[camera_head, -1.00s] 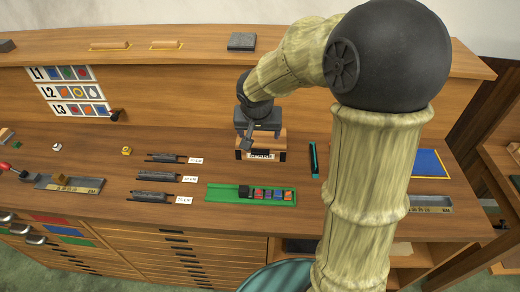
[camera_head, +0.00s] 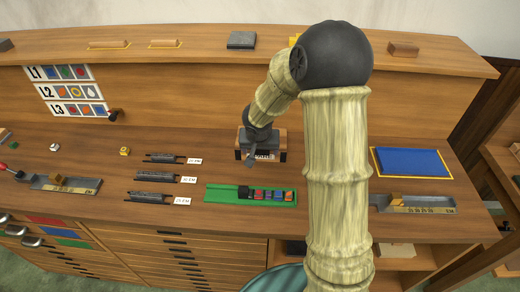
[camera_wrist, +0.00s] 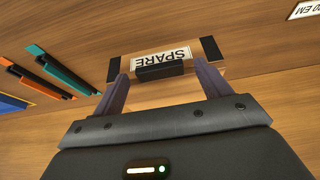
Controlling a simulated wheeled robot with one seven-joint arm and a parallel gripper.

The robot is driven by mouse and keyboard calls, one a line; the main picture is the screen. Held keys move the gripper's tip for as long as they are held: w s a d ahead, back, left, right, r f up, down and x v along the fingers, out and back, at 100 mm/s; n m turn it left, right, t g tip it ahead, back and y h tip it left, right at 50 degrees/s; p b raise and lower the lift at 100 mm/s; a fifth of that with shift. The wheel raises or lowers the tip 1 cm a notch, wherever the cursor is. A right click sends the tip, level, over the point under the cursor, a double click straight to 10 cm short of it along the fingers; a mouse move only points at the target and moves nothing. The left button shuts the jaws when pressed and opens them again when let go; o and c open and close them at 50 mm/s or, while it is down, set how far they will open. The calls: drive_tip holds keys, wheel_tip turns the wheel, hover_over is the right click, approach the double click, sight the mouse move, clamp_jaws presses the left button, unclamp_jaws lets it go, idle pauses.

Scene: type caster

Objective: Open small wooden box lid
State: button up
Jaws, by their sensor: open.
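In the wrist view the box (camera_wrist: 235,88) has dark corners, a white label reading "SPARE" and a dark bar-shaped handle (camera_wrist: 160,71) below the label. My gripper (camera_wrist: 158,70) is open, with one finger on each side of the handle. The fingertips look close to the box front; I cannot tell whether they touch it. The lid looks shut.
A green tray (camera_head: 225,195) with several coloured blocks lies in front of the box. Dark metal sticks (camera_head: 150,178) with white labels lie to the left. A blue mat (camera_head: 410,162) lies to the right. Orange and teal strips (camera_wrist: 65,70) lie beside the box.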

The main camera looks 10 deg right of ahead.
drive_tip(key=c, duration=1.4)
drive_tip(key=shift+r+p, duration=0.3)
drive_tip(key=shift+p, duration=0.3)
